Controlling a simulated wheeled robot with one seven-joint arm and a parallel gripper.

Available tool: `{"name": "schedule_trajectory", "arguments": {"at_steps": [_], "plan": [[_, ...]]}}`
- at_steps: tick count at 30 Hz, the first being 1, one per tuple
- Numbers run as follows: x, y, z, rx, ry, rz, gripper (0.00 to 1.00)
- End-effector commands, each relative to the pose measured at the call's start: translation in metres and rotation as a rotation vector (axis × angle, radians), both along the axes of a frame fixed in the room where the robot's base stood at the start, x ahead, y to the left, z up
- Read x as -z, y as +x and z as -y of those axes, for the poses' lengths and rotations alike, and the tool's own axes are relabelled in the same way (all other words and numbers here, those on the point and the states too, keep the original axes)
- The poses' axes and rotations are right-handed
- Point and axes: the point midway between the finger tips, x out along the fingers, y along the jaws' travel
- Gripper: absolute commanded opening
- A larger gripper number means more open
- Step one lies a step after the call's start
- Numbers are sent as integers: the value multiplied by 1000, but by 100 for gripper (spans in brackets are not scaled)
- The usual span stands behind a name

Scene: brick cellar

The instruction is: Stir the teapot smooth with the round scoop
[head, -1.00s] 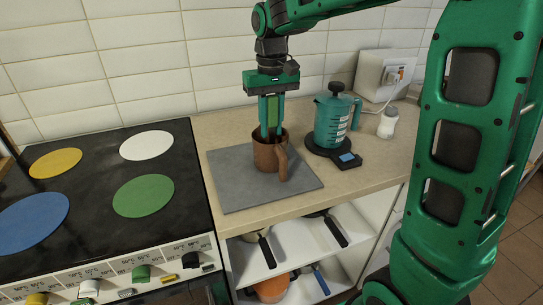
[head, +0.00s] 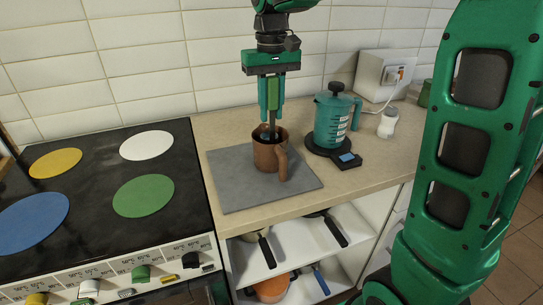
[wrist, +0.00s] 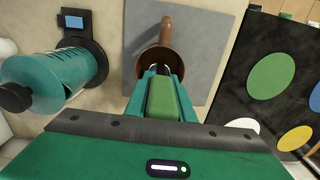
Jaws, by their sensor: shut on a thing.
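The brown open-topped pot (head: 267,154), which I take as the teapot, stands upright on a grey mat (head: 228,184), its handle toward the front right. My gripper (head: 270,112) is above the pot, pointing straight down, shut on the round scoop (head: 271,127). The scoop's dark lower part goes down into the pot's mouth; its head is hidden inside. In the wrist view the pot (wrist: 166,34) lies just beyond the fingers, and the contents cannot be made out.
A teal lidded kettle (head: 331,121) stands right of the pot on a dark base. A white shaker (head: 387,123) and a wall socket box (head: 384,76) are farther right. A black hob (head: 92,221) with coloured discs is at left. The counter's front strip is clear.

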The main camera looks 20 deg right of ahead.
Motion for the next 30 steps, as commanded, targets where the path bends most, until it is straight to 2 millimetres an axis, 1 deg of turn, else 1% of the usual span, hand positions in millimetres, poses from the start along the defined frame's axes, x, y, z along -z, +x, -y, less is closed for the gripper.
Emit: {"name": "schedule_trajectory", "arguments": {"at_steps": [21, 30], "plan": [[-46, 0, 0, 0, 0, 1, 0], [-51, 0, 0, 0, 0, 0, 0]]}}
